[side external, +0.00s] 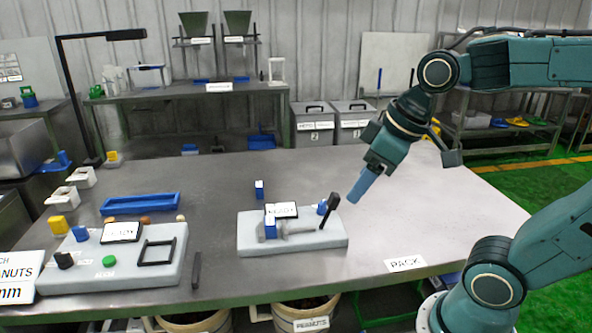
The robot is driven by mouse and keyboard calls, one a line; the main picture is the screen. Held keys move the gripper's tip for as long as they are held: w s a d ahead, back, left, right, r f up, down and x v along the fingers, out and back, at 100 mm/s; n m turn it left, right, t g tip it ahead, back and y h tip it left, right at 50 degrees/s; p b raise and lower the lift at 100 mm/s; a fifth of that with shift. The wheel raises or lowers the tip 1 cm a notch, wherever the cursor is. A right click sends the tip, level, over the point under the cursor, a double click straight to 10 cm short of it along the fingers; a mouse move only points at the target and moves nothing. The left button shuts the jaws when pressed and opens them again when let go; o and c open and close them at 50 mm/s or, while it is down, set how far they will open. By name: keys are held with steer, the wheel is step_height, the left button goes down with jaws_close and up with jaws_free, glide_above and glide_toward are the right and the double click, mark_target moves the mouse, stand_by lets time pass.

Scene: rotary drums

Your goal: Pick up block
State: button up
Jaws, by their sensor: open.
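My gripper (355,198) has blue fingers and hangs tilted down over the table (420,215), right of and above the small grey station (247,242). It is open, with nothing seen between its fingers. A small blue block (259,188) with a pale mark stands just behind that station, to the left of my gripper and apart from it. A blue and grey piece (270,226) sits on the station beside the display. I cannot tell which piece the task calls the block.
The station carries a display (283,210) and an upright black lever (331,206) near my gripper. A larger control panel (165,262) and a blue tray (140,204) lie at left. A PACK label (406,263) is at the front right. The table's right side is clear.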

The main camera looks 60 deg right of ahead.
steer(key=w+d+f+n+g+y, duration=0.1)
steer(key=w+n, duration=0.1)
steer(key=w, duration=0.4)
steer(key=w+d+f+n, duration=0.2)
steer(key=w, duration=0.4)
steer(key=n+y, duration=0.2)
steer(key=n, duration=0.1)
glide_toward(275, 220)
step_height(275, 220, up, 4)
steer(key=shift+s+d+f+g, duration=0.2)
steer(key=shift+d+g, duration=0.1)
steer(key=shift+d, duration=0.05)
steer(key=shift+f, duration=0.1)
steer(key=shift+x, duration=4.2)
steer(key=shift+f, duration=0.15)
steer(key=shift+x, duration=2.45)
steer(key=shift+d, duration=0.2)
